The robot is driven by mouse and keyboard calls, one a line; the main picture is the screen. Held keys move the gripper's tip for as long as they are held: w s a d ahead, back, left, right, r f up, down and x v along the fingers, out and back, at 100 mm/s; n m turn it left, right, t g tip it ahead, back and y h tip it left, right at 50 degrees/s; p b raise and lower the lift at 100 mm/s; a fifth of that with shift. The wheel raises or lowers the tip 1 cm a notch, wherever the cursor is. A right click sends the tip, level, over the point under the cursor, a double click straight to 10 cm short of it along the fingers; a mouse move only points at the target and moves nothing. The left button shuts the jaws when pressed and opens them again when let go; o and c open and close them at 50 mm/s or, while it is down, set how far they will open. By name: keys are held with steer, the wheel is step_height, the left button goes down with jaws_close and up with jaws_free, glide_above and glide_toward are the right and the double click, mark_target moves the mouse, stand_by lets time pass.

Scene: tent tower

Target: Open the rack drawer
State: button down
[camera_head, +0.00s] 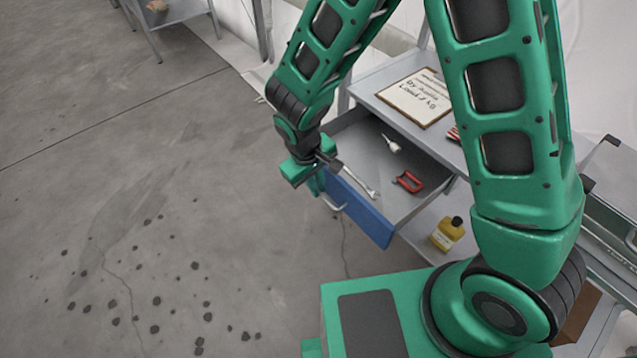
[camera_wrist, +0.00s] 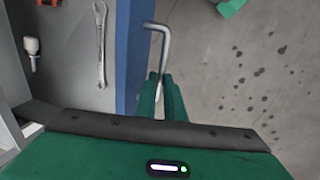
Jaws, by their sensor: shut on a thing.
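The rack drawer (camera_head: 416,200) is grey inside with a blue front (camera_head: 366,218), and it stands pulled well out of the rack. Its bent metal handle (camera_head: 335,205) is on the outer face of the blue front; it also shows in the wrist view (camera_wrist: 163,48). My gripper (camera_head: 318,184) is at the far end of the blue front. In the wrist view my gripper (camera_wrist: 161,84) has its green fingers closed around one end of the handle. The exact contact is partly hidden by the fingers.
The drawer holds a wrench (camera_head: 360,183), a red clamp-like tool (camera_head: 408,181) and a small white-handled tool (camera_head: 391,143). A clipboard (camera_head: 415,97) lies on the rack top. A yellow bottle (camera_head: 447,233) stands on the lower shelf.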

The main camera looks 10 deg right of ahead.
steer(key=c, duration=1.8)
jaws_free()
steer(key=shift+w, duration=0.15)
steer(key=shift+c, duration=0.2)
step_height(320, 180, up, 11)
steer(key=s+a, duration=0.1)
steer(key=shift+a+f, duration=0.2)
steer(key=shift+a, duration=0.2)
